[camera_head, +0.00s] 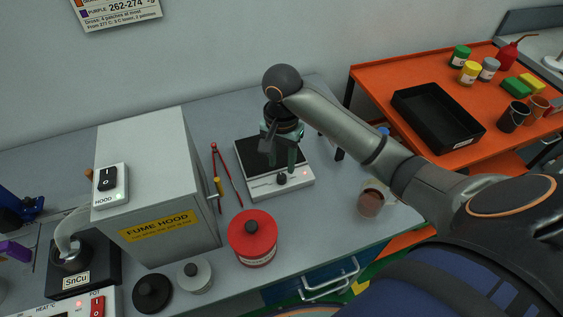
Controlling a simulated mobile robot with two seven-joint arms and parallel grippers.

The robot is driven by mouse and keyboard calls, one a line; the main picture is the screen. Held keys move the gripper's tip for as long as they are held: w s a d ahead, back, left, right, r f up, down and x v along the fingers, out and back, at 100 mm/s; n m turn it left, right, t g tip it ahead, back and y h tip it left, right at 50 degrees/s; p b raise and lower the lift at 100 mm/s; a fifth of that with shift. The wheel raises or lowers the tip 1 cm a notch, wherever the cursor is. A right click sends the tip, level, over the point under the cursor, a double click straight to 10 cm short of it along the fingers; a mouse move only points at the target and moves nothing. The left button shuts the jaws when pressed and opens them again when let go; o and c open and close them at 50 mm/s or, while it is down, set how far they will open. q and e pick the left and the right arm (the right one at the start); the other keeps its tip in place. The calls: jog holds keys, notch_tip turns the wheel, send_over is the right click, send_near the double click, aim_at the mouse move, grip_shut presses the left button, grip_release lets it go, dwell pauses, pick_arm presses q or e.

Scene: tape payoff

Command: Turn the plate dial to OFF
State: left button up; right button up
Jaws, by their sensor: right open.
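The hot plate (262,190) is a white unit with a dark top, standing on the grey bench right of the fume hood. Its dark round dial (281,179) is on the front strip, with a small red light to its right. The dial's pointer mark and the OFF label are too small to read. My right gripper (280,166) points down over the plate, open, with its fingertips just behind and above the dial. I cannot tell whether they touch it. The gripper hides part of the dark top. My left gripper is out of view.
The fume hood (150,180) stands left of the plate, with red tongs (226,178) between them. A red lidded jar (252,240) is in front. An orange table (375,80) holds a black tray (436,118).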

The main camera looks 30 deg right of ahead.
aim_at(282, 176)
notch_tip(282, 176, down, 5)
dwell(0.3)
grip_shut()
dwell(0.4)
